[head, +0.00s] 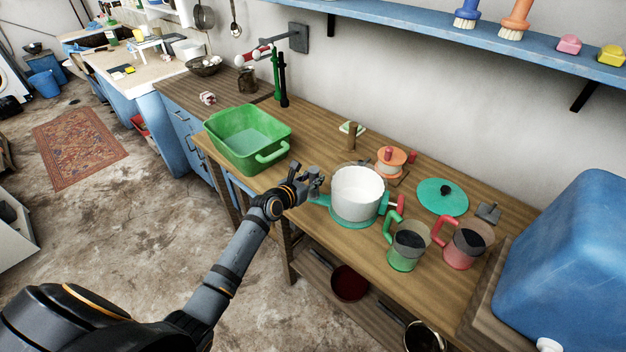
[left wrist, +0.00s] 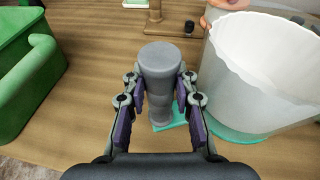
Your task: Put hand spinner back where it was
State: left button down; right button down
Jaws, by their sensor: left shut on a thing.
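The hand spinner, as I take it, is the clear tub with a white inside and a teal base (head: 357,194) on the wooden bench. It also shows at the right of the left wrist view (left wrist: 258,75). A teal tab reaches out from its left side, with an upright grey grip (left wrist: 160,75) over it. My left gripper (head: 316,179) is shut around this grey grip, one finger on each side. The tub stands upright; whether its base touches the bench I cannot tell. My right gripper is not in view.
A green basin (head: 248,138) stands left of the tub. A green mug (head: 408,248), a red mug (head: 467,246) and a teal lid (head: 437,199) are to its right. An orange spool-like item (head: 391,162) is behind it. A blue container (head: 565,265) fills the right end.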

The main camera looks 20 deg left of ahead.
pick_arm(q)
jog(key=shift+r, duration=0.1)
jog(key=c, duration=1.1)
grip_release()
jog(key=shift+o, duration=0.2)
jog(key=shift+s, duration=0.15)
jog(key=p+v, duration=0.3)
jog(key=v, duration=0.8)
jog(key=shift+s+p, duration=0.3)
jog(key=shift+s, duration=0.1)
jog(key=shift+a, duration=0.1)
